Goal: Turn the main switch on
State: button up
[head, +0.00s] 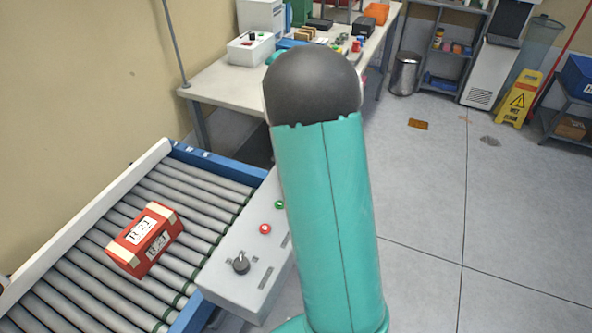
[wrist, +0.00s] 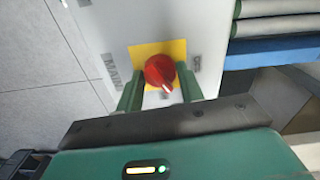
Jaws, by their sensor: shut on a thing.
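The main switch (wrist: 158,70) is a red rotary knob with a white mark, on a yellow plate on a light grey panel, in the wrist view. Its white mark points down and slightly right in that picture. My gripper (wrist: 160,83) has a green finger on each side of the knob and is shut on it. In the head view my teal arm hides the gripper and the main switch.
A grey control box (head: 228,283) with a black knob (head: 241,265), a red button (head: 265,229) and a green button (head: 279,205) stands beside the roller conveyor (head: 75,266). A red box (head: 145,240) lies on the rollers.

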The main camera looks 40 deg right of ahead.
jog(key=m, duration=0.5)
jog(key=shift+m, duration=0.3)
dwell(0.4)
jog(key=o, duration=1)
notch_tip(320, 180, up, 14)
jog(key=shift+f, duration=0.1)
